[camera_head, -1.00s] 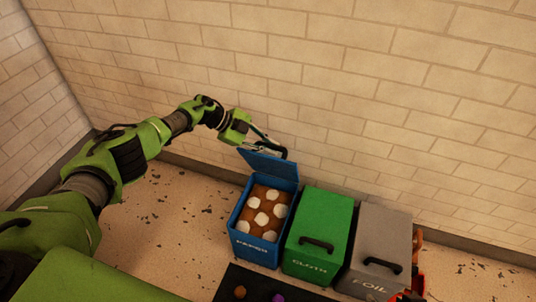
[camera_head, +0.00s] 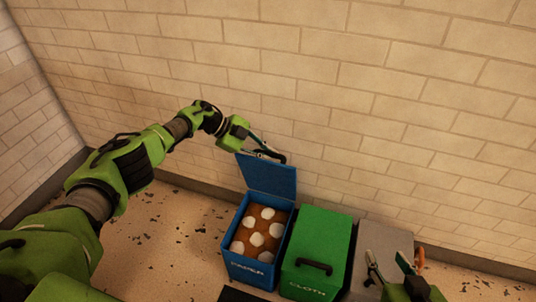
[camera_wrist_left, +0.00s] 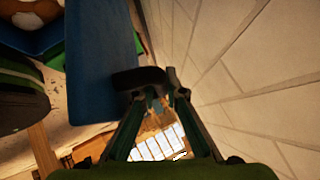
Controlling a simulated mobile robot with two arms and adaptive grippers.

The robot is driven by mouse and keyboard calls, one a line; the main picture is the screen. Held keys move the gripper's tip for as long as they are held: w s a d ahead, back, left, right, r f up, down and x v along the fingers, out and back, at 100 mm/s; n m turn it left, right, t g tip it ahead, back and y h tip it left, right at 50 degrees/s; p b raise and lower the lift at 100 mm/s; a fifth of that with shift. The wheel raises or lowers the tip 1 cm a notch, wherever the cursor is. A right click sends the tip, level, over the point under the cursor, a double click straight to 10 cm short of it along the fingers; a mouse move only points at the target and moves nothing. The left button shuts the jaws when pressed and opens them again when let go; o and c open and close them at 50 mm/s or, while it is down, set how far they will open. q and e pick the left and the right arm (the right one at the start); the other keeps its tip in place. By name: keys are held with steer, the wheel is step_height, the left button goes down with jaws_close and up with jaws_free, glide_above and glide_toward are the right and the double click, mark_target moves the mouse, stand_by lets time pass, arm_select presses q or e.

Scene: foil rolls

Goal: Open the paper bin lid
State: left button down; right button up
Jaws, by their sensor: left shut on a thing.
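The blue paper bin (camera_head: 243,268) stands at the left of the row of bins. Its blue lid (camera_head: 268,178) is up, standing roughly upright at the bin's back edge near the wall. White round pieces on a brown filling show inside the bin. My left gripper (camera_head: 268,155) is shut on the dark lid handle (camera_head: 278,158) at the lid's top edge. The left wrist view shows the handle (camera_wrist_left: 138,78) at the fingertips, beside the blue lid (camera_wrist_left: 100,60). My right gripper (camera_head: 388,264) is open, low at the right, over the grey bin.
The green cloth bin (camera_head: 318,240) is shut, right beside the paper bin. The grey foil bin (camera_head: 385,238) is right of it, partly hidden by my right gripper. The brick wall (camera_head: 400,150) is close behind the bins. Speckled floor (camera_head: 165,235) is free at the left.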

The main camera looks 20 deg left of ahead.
arm_select(q)
steer(key=shift+w+r, duration=0.45)
steer(key=shift+w, duration=0.05)
steer(key=c, duration=2.3)
jaws_free()
steer(key=shift+c, duration=0.2)
steer(key=shift+d+f, duration=0.1)
steer(key=shift+f, duration=0.05)
steer(key=shift+s+f, duration=0.1)
steer(key=v, duration=1.2)
steer(key=shift+s, duration=0.15)
steer(key=shift+a, duration=0.25)
